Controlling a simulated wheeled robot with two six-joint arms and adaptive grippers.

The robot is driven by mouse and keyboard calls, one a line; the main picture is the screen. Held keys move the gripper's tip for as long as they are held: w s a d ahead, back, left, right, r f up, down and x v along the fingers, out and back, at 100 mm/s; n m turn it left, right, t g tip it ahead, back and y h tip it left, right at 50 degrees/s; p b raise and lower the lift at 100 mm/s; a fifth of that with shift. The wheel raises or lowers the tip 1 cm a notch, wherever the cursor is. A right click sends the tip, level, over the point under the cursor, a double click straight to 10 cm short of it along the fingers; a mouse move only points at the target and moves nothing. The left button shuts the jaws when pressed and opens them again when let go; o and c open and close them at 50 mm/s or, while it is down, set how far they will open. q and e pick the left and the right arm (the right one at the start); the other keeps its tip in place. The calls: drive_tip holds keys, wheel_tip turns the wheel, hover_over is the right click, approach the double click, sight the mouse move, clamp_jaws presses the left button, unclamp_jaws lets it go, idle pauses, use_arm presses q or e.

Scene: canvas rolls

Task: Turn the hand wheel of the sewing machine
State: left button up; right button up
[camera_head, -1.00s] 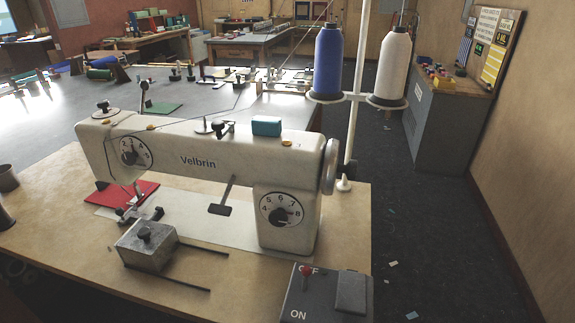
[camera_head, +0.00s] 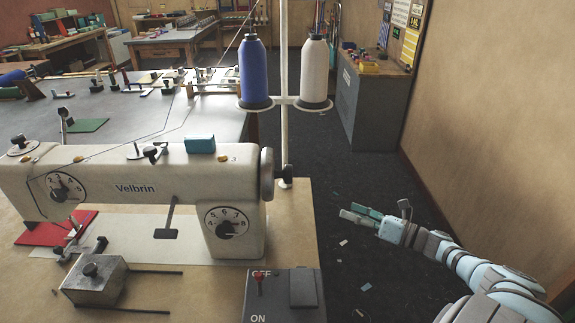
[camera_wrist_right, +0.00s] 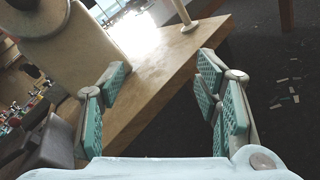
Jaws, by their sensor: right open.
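The cream sewing machine (camera_head: 130,188) marked "Velbrin" stands on the wooden table at the left of the head view. Its hand wheel (camera_head: 267,174), a pale upright disc, is on the machine's right end. My right gripper (camera_head: 365,214) is to the right of the wheel, beyond the table's right edge, and apart from it. In the right wrist view its teal-padded fingers (camera_wrist_right: 160,85) are spread with nothing between them. My left gripper is not in view.
A thread stand (camera_head: 284,140) with a blue cone (camera_head: 253,72) and a white cone (camera_head: 314,72) rises just behind the wheel. A grey switch box (camera_head: 284,295) sits at the table's front right corner. The dark floor (camera_head: 345,180) right of the table is open.

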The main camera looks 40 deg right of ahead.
wheel_tip(320, 180, up, 10)
drive_tip(key=a+n+g+y, duration=0.1)
drive_tip(key=a+n+y, duration=0.1)
drive_tip(key=n+y, duration=0.45)
drive_tip(key=n+g+y+p, duration=0.1)
drive_tip(key=n+g+y, duration=0.15)
drive_tip(key=n, duration=0.65)
approach(289, 174)
drive_tip(key=shift+h, duration=0.5)
drive_tip(key=x, duration=1)
drive_tip(key=shift+w+d+f+p, duration=0.3)
drive_tip(key=shift+w+p, duration=0.1)
drive_tip(key=shift+w, duration=0.1)
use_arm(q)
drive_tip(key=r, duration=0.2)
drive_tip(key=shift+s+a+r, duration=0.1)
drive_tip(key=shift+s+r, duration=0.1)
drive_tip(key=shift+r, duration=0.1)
use_arm(e)
drive_tip(key=shift+d, duration=0.1)
drive_tip(key=shift+m, duration=0.25)
drive_tip(key=shift+c, duration=0.6)
drive_tip(key=c, duration=1)
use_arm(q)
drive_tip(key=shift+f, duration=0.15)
use_arm(e)
drive_tip(key=shift+m, duration=0.3)
